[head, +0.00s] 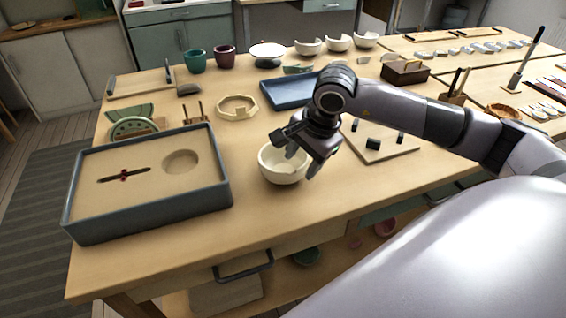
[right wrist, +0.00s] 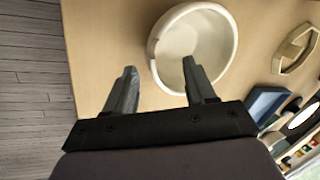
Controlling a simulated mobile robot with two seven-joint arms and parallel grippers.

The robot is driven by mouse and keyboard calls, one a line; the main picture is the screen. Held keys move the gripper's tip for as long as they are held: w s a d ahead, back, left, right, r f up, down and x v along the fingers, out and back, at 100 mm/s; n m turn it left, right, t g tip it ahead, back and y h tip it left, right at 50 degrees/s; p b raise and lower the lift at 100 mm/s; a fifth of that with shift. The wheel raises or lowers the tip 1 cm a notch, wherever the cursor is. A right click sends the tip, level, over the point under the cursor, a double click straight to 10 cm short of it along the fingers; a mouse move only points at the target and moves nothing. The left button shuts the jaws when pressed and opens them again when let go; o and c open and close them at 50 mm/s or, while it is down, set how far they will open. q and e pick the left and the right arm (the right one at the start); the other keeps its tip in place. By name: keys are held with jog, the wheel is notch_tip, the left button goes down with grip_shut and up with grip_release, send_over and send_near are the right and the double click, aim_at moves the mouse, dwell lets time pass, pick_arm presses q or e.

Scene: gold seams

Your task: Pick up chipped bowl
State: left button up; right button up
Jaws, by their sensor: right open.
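The chipped bowl (head: 281,169) is cream white and stands upright on the wooden table, in the middle of the head view. A notch shows in its rim. It also shows in the right wrist view (right wrist: 183,38), beyond the fingertips. My right gripper (head: 300,165) is open at the bowl's right side, over its rim. In the right wrist view one finger of the right gripper (right wrist: 160,70) overlaps the bowl and the other lies outside it to the left. Whether the fingers touch the bowl cannot be told. My left gripper is not in view.
A grey-blue sand tray (head: 222,196) with a round hollow stands left of the bowl. An octagonal wooden ring (head: 238,112) and a blue tray (head: 268,95) lie behind it. A board with dark blocks (head: 380,155) lies to the right. The table in front is clear.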

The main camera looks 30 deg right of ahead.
aim_at(300, 166)
jog(key=shift+x, duration=1.9)
jog(key=shift+s+a, duration=0.1)
jog(key=shift+s, duration=0.05)
grip_shut()
jog(key=shift+r, duration=0.1)
